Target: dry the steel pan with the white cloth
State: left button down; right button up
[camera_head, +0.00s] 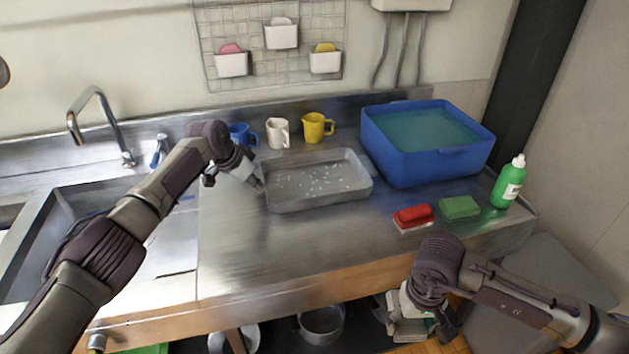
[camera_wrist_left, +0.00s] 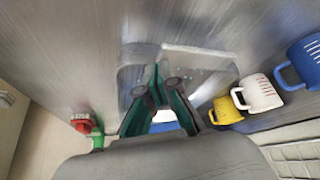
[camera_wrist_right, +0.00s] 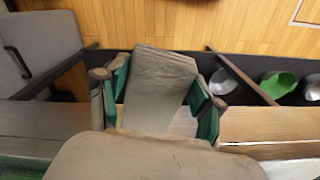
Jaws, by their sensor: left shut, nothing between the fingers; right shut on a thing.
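The steel pan (camera_head: 322,199) lies on the steel counter, its floor dotted with water drops. Part of it also shows in the left wrist view (camera_wrist_left: 205,58). My left gripper (camera_head: 258,186) is shut and empty at the pan's left end; whether it touches the rim is unclear. It also shows in the left wrist view (camera_wrist_left: 164,88). My right gripper (camera_wrist_right: 160,78) is shut on the cloth (camera_wrist_right: 155,92), which looks pale grey-beige. It is in front of the counter's front edge, low in the head view, where the arm partly hides the cloth.
A blue tub of water (camera_head: 405,160) stands right of the pan. A red brush (camera_head: 413,214), a green sponge (camera_head: 459,208) and a green bottle (camera_head: 508,183) are at the right. Mugs, including a yellow one (camera_head: 316,127), stand behind the pan. The sink (camera_head: 90,240) is left. The front counter is clear.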

pick_arm(q)
jog(key=shift+f+b, duration=0.4)
jog(key=shift+f, duration=0.25)
pick_arm(e)
jog(key=shift+f, duration=0.4)
pick_arm(q)
jog(key=shift+r, duration=0.15)
pick_arm(e)
jog(key=shift+r, duration=0.15)
